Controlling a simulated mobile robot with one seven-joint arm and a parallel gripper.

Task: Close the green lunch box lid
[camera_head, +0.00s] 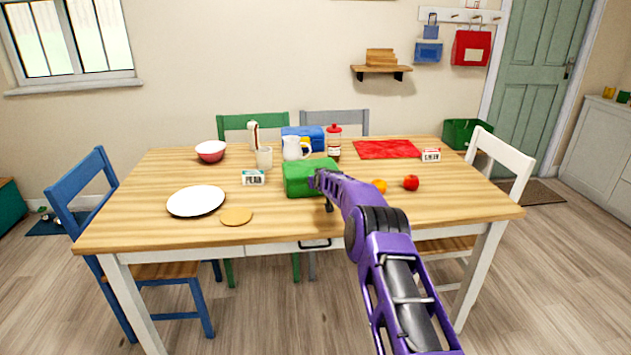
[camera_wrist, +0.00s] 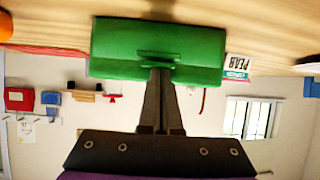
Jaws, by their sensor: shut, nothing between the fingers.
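The green lunch box (camera_head: 305,178) sits near the middle of the table's front half. Its lid looks down over the box, but I cannot tell whether it is fully closed. In the wrist view, the green lunch box (camera_wrist: 115,45) fills the top middle, with a green handle or latch on the side facing me. My gripper (camera_head: 322,184) is at the box's right front in the head view. In the wrist view, my gripper (camera_wrist: 159,75) is shut, with its fingertips at the box's latch side. I cannot tell whether they touch it.
On the wooden table (camera_head: 150,235), a white mug (camera_head: 296,148), a red-capped bottle (camera_head: 334,145) and a blue box (camera_head: 300,134) stand behind. A small carton (camera_head: 253,177) is left; an orange (camera_head: 379,186) and an apple (camera_head: 411,183) are right. The front right tabletop is clear.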

